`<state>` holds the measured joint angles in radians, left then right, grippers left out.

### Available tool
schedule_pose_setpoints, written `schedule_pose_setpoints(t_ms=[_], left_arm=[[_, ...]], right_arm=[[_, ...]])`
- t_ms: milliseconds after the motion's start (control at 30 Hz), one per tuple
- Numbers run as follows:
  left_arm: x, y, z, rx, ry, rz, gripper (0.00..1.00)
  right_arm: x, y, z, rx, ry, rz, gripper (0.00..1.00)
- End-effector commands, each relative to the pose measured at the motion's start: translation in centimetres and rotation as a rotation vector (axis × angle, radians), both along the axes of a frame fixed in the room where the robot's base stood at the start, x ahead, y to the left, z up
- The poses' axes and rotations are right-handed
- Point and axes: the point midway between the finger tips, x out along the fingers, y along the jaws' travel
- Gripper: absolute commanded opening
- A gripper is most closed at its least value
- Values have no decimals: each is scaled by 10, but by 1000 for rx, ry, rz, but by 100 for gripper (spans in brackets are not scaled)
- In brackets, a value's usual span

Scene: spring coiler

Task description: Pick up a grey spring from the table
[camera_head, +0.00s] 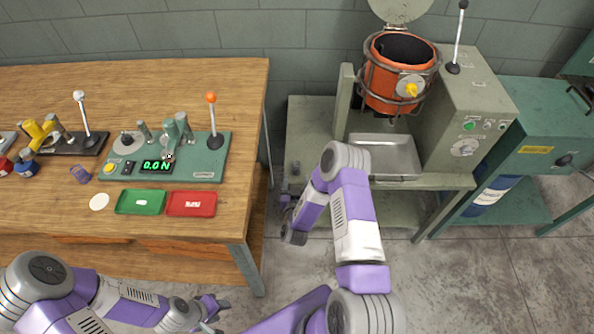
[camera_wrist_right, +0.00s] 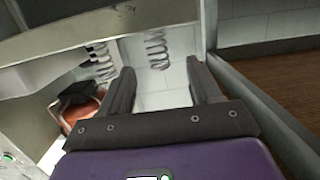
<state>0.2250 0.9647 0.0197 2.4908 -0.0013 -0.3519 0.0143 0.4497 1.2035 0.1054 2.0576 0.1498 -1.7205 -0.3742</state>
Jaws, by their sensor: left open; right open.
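In the right wrist view, a grey coil spring (camera_wrist_right: 157,50) shows beyond my right gripper (camera_wrist_right: 162,68), lined up between its two fingers. A second grey spring (camera_wrist_right: 103,62) shows to its left, outside the fingers. The right gripper is open and nothing is between its fingertips. In the head view the right gripper (camera_head: 288,204) is at the left edge of the grey-green metal table (camera_head: 312,125). A small dark grey piece (camera_head: 295,168), too small to make out, is just above it. My left gripper (camera_head: 212,309) is open and empty, below the wooden table's front edge.
The wooden table (camera_head: 200,85) at left holds a green tester (camera_head: 195,165), a green tray (camera_head: 140,202), a red tray (camera_head: 192,204) and a purple coil (camera_head: 80,173). An orange pot machine (camera_head: 385,100) and a metal pan (camera_head: 385,160) stand at right. A gap separates the tables.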

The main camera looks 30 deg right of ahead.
Motion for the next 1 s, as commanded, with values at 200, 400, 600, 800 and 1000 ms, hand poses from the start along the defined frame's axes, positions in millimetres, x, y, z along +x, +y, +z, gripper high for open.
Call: schedule_pose_setpoints(t_ms=[200, 400, 600, 800, 1000], left_arm=[[0, 0, -8, 0, 0, 0, 43], [0, 0, -21, 0, -1, 0, 43], [0, 0, -27, 0, 0, 0, 43], [0, 0, -27, 0, 0, 0, 43], [0, 0, -27, 0, -1, 0, 43]], right_arm=[[18, -14, -2, -14, -16, -14, 63], [40, -29, -10, -13, -16, -13, 63], [60, -41, -13, -13, -14, -12, 63], [62, -42, -12, -13, -12, -9, 63], [62, -41, -12, -12, -13, -10, 43]])
